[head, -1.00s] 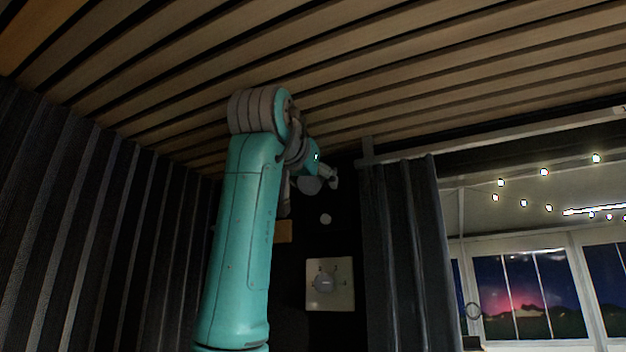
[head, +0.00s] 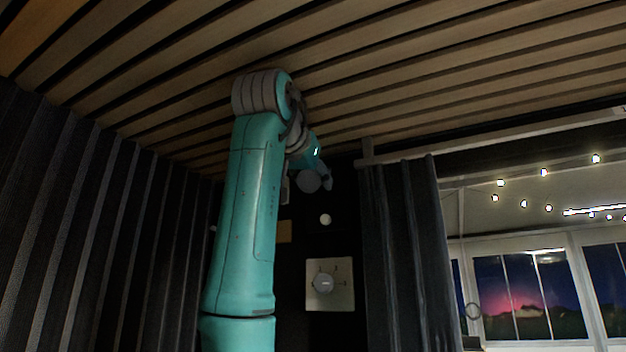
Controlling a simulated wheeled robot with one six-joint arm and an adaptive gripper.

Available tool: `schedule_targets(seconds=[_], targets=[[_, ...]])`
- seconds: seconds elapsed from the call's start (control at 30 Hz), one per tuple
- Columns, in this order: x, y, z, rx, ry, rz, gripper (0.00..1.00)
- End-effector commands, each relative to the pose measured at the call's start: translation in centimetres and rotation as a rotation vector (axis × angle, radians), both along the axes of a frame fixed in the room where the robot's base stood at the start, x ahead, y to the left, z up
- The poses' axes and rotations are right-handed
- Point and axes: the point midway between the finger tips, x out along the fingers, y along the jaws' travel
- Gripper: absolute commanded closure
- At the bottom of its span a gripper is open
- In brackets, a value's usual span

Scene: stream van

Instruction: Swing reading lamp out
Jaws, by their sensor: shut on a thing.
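My arm reaches up from the bottom centre toward the dark back wall in the head view. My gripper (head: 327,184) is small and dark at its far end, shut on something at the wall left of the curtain. A grey rounded shape (head: 308,182) sits just beside the gripper. It may be the reading lamp's head, but the dark and the small size leave this unclear. The lamp's arm and mount cannot be made out, and my arm hides part of the wall there.
A pale round knob (head: 325,219) and a square panel with a dial (head: 330,285) are on the wall below the gripper. A dark curtain (head: 405,255) hangs to the right, with a slatted ceiling (head: 400,60) close above my arm. Windows (head: 530,295) are farther right.

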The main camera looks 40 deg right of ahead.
Motion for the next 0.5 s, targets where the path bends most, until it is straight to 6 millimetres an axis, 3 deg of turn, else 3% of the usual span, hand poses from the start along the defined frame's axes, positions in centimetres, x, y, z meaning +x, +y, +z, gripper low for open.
schedule_targets(seconds=[0.3,0.33,0.4,0.5], targets=[[0.0,0.01,0.08,0.008,0.003,0.0,0.89],[0.0,0.01,0.08,0.008,0.003,0.0,0.49],[0.0,0.01,0.07,0.008,0.003,0.0,0.32],[-0.01,0.01,0.06,0.008,0.003,0.0,0.28]])
